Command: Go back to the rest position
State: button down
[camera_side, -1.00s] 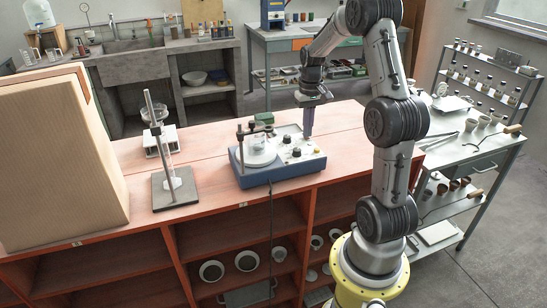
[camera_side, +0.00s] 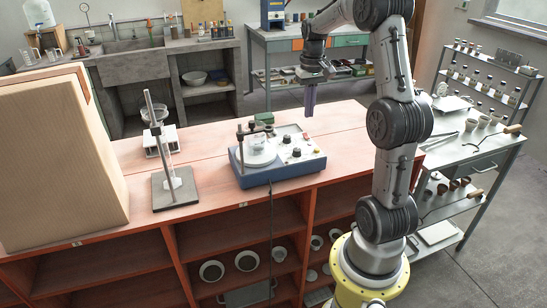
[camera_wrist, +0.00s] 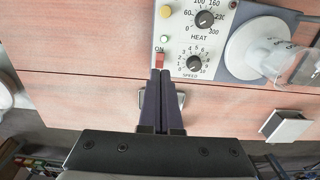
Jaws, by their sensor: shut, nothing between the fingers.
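My gripper (camera_side: 309,114) is shut and empty, pointing down in the air above the back of the red bench (camera_side: 350,116). In the wrist view its dark fingers (camera_wrist: 166,74) are together, and their tips overlap the picture just below a red switch (camera_wrist: 160,60) marked ON. The fingers look clear of the blue and white hotplate stirrer (camera_side: 285,171) in the side view. The stirrer's panel (camera_wrist: 180,30) shows HEAT and SPEED knobs, and a glass beaker (camera_side: 262,152) stands on its round plate.
A stand with a dark base and upright rod (camera_side: 173,188) is left of the stirrer. A large tan box (camera_side: 60,160) fills the bench's left end. A small green object (camera_side: 264,118) lies behind the stirrer. The bench right of the stirrer is clear.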

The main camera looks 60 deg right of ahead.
jog(key=shift+r, duration=0.1)
jog(key=w+a+r+n+t, duration=0.1)
jog(key=a+r+n, duration=0.1)
jog(key=a+r, duration=0.35)
jog(key=a+r+n+t+h, duration=0.1)
jog(key=a+r+n, duration=0.1)
jog(key=a, duration=0.6)
jog(key=w+a+r+n+t, duration=0.1)
jog(key=a+r+n, duration=0.15)
jog(key=a, duration=0.45)
jog(key=s+a+f+n+t, duration=0.1)
jog(key=s+a+f, duration=0.1)
jog(key=s+a, duration=0.3)
jog(key=s+a+f+n+t+y, duration=0.1)
jog(key=s+a+f, duration=0.2)
jog(key=s+a, duration=0.3)
jog(key=shift+s+f+t, duration=0.25)
jog(key=shift+s+t, duration=0.05)
jog(key=shift+s, duration=0.25)
jog(key=shift+a+n, duration=0.1)
jog(key=shift+n, duration=0.15)
